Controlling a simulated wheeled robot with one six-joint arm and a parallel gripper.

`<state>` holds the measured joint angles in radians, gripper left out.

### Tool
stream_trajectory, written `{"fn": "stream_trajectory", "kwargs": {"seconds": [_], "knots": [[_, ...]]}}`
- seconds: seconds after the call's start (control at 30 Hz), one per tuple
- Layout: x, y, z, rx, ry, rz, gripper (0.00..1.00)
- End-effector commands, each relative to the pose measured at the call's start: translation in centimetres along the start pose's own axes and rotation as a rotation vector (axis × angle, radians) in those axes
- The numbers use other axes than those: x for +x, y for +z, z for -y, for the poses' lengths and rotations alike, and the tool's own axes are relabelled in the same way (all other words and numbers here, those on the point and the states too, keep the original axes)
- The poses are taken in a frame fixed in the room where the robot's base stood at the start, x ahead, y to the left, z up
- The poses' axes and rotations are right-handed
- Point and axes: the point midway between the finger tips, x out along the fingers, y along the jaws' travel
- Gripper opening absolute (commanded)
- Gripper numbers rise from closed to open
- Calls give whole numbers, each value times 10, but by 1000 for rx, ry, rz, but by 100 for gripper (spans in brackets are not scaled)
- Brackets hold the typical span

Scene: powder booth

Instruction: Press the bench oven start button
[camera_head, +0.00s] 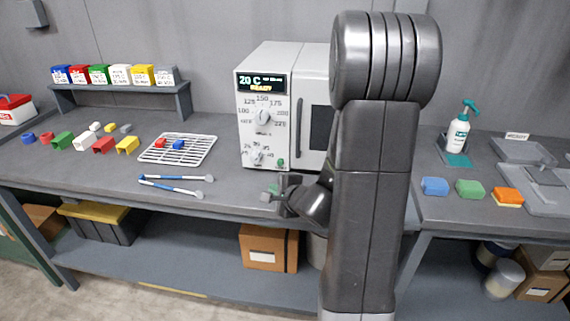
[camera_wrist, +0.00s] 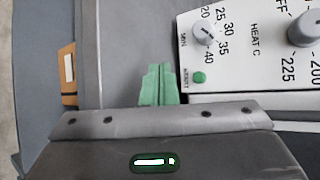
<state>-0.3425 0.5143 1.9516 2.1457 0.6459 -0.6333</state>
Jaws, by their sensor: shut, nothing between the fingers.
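The white bench oven (camera_head: 285,105) stands on the bench, with a display reading 20 C and READY, a large and a small dial, and a dark door at right. Its green start button (camera_head: 280,163) is low on the panel, right of the small dial. In the wrist view the green button (camera_wrist: 199,77) sits below the small dial. My gripper (camera_head: 270,192) is shut and empty, in front of the oven near the bench's front edge. Its green fingertips (camera_wrist: 160,86) show in the wrist view, left of the button and apart from it.
A wire rack (camera_head: 178,149) with red and blue pieces lies left of the oven. Blue-handled tongs (camera_head: 172,186) lie in front of it. Coloured sponges (camera_head: 470,189) and a soap bottle (camera_head: 458,132) are at right. My arm hides part of the oven door.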

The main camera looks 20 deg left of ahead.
Motion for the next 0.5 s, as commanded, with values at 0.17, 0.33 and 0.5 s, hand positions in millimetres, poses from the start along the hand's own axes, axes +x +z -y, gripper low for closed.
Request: {"fn": "stream_trajectory", "kwargs": {"seconds": [0.17, 0.33, 0.5], "knots": [[0, 0, 1, 0, 0, 0, 0], [7, -5, 8, 1, 1, -1, 0], [22, -16, 20, 2, 2, -2, 0]]}}
